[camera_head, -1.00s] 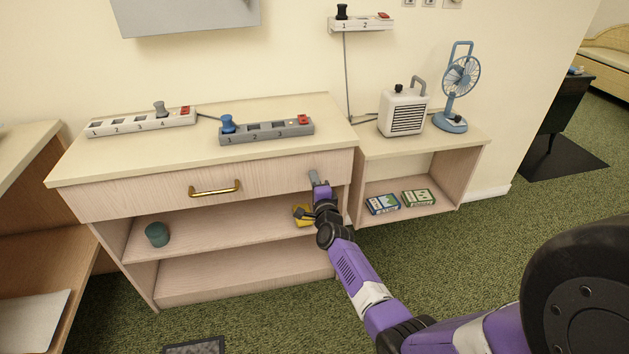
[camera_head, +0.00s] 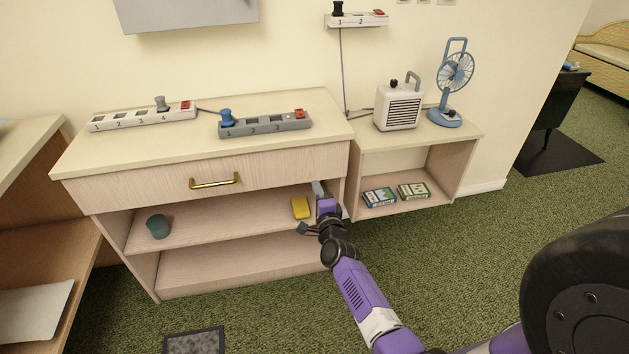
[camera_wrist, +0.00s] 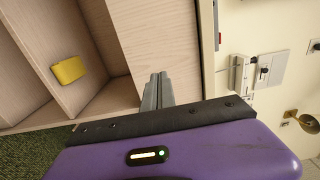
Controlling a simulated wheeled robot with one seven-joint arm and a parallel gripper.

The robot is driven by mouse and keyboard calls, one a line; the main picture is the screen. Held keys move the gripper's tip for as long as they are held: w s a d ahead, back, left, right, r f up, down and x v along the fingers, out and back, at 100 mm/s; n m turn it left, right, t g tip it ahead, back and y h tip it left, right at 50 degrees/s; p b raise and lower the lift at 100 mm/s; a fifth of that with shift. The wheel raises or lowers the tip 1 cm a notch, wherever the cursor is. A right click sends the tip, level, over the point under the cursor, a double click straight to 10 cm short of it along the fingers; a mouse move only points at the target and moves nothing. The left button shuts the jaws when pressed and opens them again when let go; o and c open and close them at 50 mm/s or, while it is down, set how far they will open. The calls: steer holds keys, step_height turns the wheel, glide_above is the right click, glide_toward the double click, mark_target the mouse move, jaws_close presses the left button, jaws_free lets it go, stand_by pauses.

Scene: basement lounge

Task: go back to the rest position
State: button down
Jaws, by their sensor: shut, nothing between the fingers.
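My gripper (camera_head: 318,188) is at the right end of the wooden cabinet (camera_head: 250,170), in front of its open shelves and a little below the drawer front. In the wrist view my gripper (camera_wrist: 157,92) has its two grey fingers together with nothing between them. My purple arm reaches up to it from the lower right. A yellow block (camera_head: 300,208) lies on the upper shelf just left of my gripper. It also shows in the wrist view (camera_wrist: 69,69), apart from the fingers.
The drawer with a brass handle (camera_head: 214,181) is shut. A teal cup (camera_head: 158,227) stands on the upper shelf. Power strips lie on the cabinet top. A low side unit (camera_head: 462,150) at right holds a heater (camera_head: 398,107), a fan (camera_head: 454,80) and two small boxes.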

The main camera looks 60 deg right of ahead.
steer(key=shift+p+v, duration=0.3)
steer(key=shift+v, duration=2.25)
steer(key=s+a+r+n+t+y+p, duration=0.1)
steer(key=s+a+r+n+t+y, duration=0.15)
steer(key=a+n, duration=0.5)
steer(key=s+a+r+n+t+y, duration=0.15)
steer(key=a+r+n, duration=0.3)
steer(key=a, duration=0.55)
steer(key=s+a+r+n+t+y+p, duration=0.1)
steer(key=s+a+r+n, duration=0.2)
steer(key=a+n, duration=0.4)
steer(key=s+a+r+n+y, duration=0.3)
steer(key=s+a+n+y, duration=0.1)
steer(key=s+a, duration=0.4)
steer(key=s+a+r+n+g+y+p, duration=0.1)
steer(key=s+a+r+n+y, duration=0.2)
steer(key=s+a+n+y, duration=0.2)
steer(key=s+a, duration=0.3)
steer(key=a, duration=0.2)
steer(key=shift+r, duration=0.35)
